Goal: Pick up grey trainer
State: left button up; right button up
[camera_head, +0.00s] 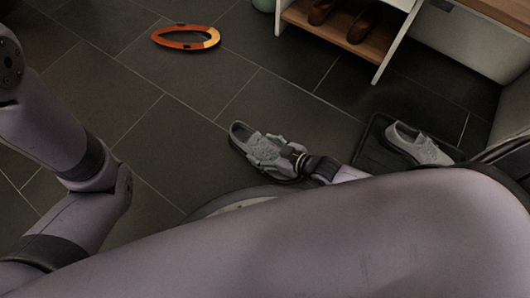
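One grey trainer (239,134) is on the dark tiled floor near the middle of the view, its heel opening toward the upper left. My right gripper (262,150) is at this trainer's front half, its fingers overlapping the shoe. Whether the fingers press on it or are just around it cannot be told. The gripper hides part of the toe end. A second grey trainer (418,146) sits on a dark tray (372,152) at the right. My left gripper is not in view; only part of my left arm shows.
An orange and yellow ring (186,44) lies on the floor at the upper left. A white shoe rack with a wooden shelf (372,63) holding brown shoes (362,27) stands at the top right.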

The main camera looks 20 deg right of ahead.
jog(key=c, duration=1.2)
jog(key=shift+c, duration=0.3)
jog(key=shift+r, duration=0.15)
